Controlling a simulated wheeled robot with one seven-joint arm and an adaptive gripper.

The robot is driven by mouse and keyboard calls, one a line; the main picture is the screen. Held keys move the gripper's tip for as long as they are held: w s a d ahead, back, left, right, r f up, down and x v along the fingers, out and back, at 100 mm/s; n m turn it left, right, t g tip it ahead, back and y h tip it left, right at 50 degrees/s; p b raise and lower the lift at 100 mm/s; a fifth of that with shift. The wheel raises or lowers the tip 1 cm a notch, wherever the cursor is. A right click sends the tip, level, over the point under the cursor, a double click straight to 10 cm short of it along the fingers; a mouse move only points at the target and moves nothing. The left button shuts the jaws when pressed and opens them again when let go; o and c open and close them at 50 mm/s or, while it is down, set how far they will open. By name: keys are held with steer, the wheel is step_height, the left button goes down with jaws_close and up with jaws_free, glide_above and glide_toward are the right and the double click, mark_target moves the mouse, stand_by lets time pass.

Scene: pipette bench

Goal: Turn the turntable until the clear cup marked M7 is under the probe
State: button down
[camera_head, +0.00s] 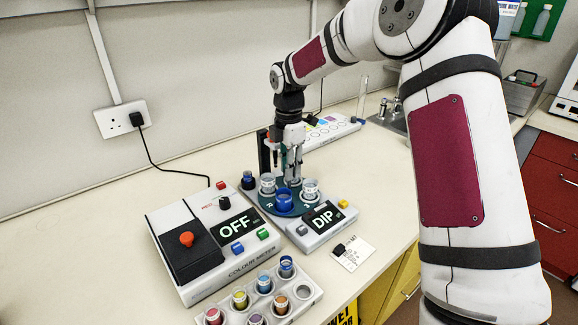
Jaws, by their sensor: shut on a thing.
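The dark teal turntable (262,203) stands at the back of the bench. Markings are too small for me to read M7 on any cup. A dark upright stand (264,152) with what looks like the probe (277,158) is just left of my gripper. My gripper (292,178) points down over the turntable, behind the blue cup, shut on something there. The front cups partly hide what it holds.
A rack (303,306) of coloured vials stands at the front. A long white rack (335,132) is behind.

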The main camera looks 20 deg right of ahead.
steer(key=shift+n+p, duration=0.35)
steer(key=shift+n, duration=4.35)
steer(key=shift+s+n, duration=0.1)
steer(key=shift+n, duration=0.4)
steer(key=c, duration=1.3)
jaws_free()
steer(key=shift+r, duration=0.1)
step_height(320, 180, up, 12)
steer(key=shift+f, duration=0.1)
